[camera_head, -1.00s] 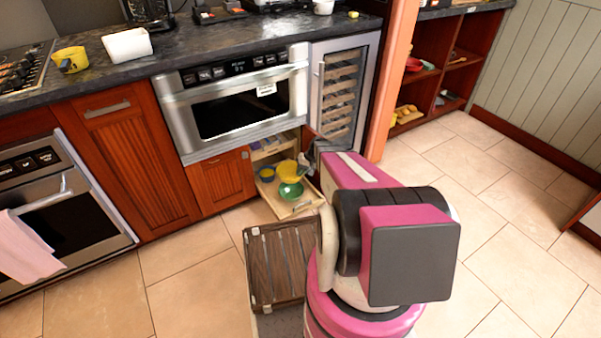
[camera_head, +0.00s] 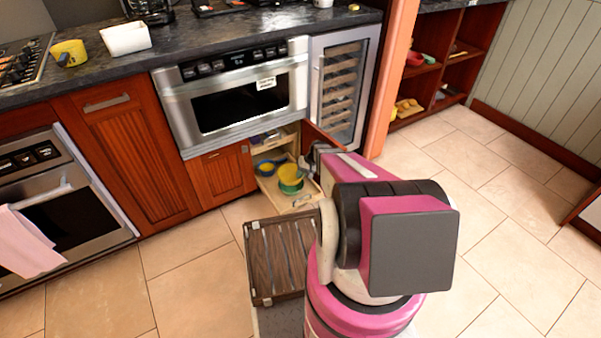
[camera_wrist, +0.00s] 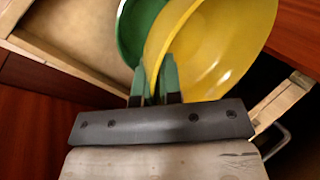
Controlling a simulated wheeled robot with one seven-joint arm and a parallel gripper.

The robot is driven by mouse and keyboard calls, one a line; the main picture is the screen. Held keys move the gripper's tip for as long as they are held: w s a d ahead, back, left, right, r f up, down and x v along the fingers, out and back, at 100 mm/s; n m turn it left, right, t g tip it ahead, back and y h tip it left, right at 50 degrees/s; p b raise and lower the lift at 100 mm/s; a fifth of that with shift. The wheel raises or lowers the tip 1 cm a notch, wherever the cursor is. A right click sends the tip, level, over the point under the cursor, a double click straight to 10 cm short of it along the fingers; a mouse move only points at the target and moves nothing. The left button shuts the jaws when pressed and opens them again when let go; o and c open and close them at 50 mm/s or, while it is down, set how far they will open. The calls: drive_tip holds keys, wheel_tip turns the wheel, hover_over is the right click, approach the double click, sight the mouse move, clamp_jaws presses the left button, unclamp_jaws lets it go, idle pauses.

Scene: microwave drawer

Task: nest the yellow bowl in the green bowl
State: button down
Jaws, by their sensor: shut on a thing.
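The yellow bowl (camera_head: 290,171) is over the green bowl (camera_head: 290,187) in the open drawer in the head view. In the wrist view the yellow bowl (camera_wrist: 220,45) is large and covers part of the green bowl (camera_wrist: 132,28). My gripper (camera_wrist: 157,72) is shut on the near rim of the yellow bowl, one finger on each side of the wall. In the head view my gripper (camera_head: 305,164) is small, at the right of the yellow bowl. I cannot tell whether the two bowls touch.
The open wooden drawer (camera_head: 299,204) holds a blue item (camera_head: 273,159) at its back left. Cabinet fronts (camera_head: 222,178) stand left of it, with the microwave (camera_head: 235,100) above. A brown slatted panel (camera_head: 277,262) is on the near side. Tiled floor (camera_head: 190,260) is clear at left.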

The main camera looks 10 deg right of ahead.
sight(301, 185)
drive_tip(key=shift+f, duration=2.3)
drive_tip(key=c, duration=1.2)
unclamp_jaws()
drive_tip(key=shift+o, duration=1.3)
drive_tip(key=shift+f, duration=0.1)
drive_tip(key=shift+r, duration=0.2)
drive_tip(key=shift+r, duration=3.9)
